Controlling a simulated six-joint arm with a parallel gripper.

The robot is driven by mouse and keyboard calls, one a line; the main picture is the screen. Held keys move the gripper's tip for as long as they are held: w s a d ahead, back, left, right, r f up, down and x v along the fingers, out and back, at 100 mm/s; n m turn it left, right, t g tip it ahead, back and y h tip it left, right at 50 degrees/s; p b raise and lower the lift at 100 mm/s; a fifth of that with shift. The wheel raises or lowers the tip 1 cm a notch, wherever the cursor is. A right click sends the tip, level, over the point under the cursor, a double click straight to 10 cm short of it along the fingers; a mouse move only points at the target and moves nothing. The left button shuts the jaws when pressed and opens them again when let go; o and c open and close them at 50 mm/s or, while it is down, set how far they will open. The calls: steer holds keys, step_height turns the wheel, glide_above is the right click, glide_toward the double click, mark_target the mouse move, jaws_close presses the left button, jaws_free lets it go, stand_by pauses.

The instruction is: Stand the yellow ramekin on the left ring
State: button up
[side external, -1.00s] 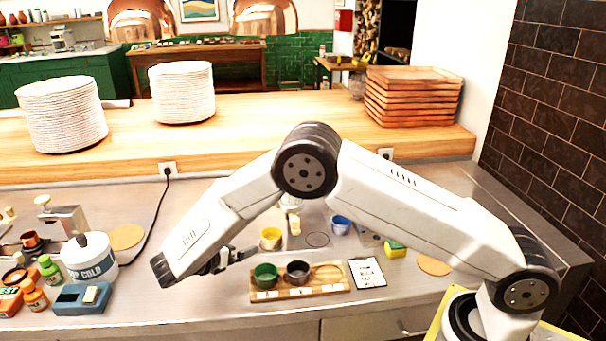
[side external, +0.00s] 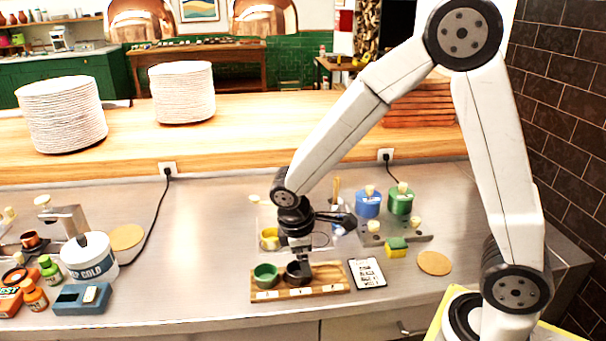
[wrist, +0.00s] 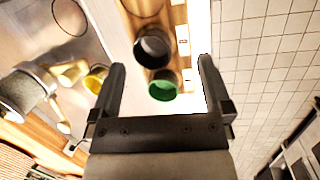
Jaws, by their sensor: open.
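The yellow ramekin (side external: 268,239) stands on a pale mat behind the wooden board, partly hidden by my gripper; it also shows in the wrist view (wrist: 94,80), left of my fingers. The board (side external: 318,290) holds a green ramekin (side external: 265,276) at its left place and a dark ramekin (side external: 294,276) in the middle. At its right is an empty ring (side external: 330,271). Any ring under the green ramekin is hidden. My gripper (side external: 300,256) points down above the dark ramekin, open and empty; in the wrist view its fingers (wrist: 161,62) are wide apart.
A clipboard (side external: 367,273) lies right of the board. A sponge (side external: 396,247), blue canister (side external: 368,204) and green canister (side external: 400,201) stand farther right.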

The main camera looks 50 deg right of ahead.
steer(key=s+d+r+m+t+y, duration=0.1)
steer(key=s+m+t+y, duration=0.1)
steer(key=s+m, duration=0.4)
steer(key=shift+s+r+m+t+y, duration=0.3)
steer(key=shift+m+t+y, duration=0.15)
steer(key=shift+m, duration=0.35)
stand_by(0.4)
